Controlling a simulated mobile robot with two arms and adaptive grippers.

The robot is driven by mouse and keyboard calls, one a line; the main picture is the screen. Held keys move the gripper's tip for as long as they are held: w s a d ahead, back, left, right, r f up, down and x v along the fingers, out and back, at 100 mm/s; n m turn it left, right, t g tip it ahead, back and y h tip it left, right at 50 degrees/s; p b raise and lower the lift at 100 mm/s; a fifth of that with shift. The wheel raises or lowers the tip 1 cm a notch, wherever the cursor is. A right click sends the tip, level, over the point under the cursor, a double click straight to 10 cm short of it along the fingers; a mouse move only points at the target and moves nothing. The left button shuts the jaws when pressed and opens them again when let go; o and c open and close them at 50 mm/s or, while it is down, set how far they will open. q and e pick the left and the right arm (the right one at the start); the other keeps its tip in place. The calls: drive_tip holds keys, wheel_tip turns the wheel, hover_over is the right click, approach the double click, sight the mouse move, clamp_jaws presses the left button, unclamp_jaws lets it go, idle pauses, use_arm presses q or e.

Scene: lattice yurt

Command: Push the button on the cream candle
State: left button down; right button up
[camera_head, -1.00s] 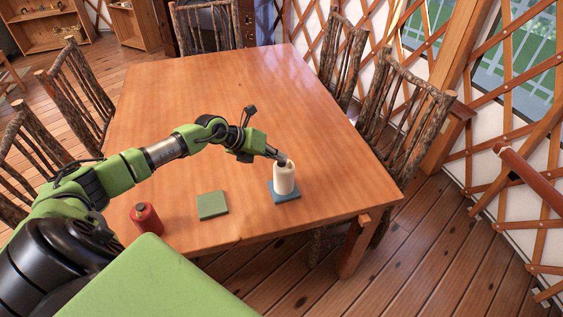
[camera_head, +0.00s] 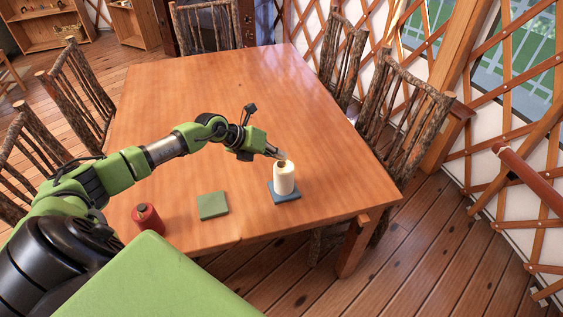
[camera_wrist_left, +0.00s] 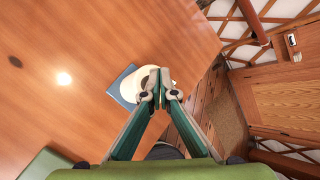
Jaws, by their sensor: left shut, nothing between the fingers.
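The cream candle (camera_head: 284,181) stands upright on a blue square coaster (camera_head: 285,198) near the table's front right edge. A small brownish-orange spot shows on its top, and its side looks bright. My left gripper (camera_head: 281,155) is shut and empty, with its fingertips just above and behind the candle's top. In the left wrist view the shut fingertips (camera_wrist_left: 160,84) overlap the right side of the candle (camera_wrist_left: 131,86), hiding part of it. I cannot tell whether they touch it. No separate button can be made out. My right gripper is not in view.
On the wooden table (camera_head: 230,90), a green square coaster (camera_head: 212,205) lies left of the candle. A red candle-like object (camera_head: 148,219) stands farther left, by my left arm. Rustic chairs (camera_head: 400,105) surround the table. The table's middle and far part are bare.

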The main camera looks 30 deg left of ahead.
sight(279, 164)
use_arm(q)
drive_tip(key=shift+r+p, duration=2.2)
drive_tip(key=shift+r, duration=0.7)
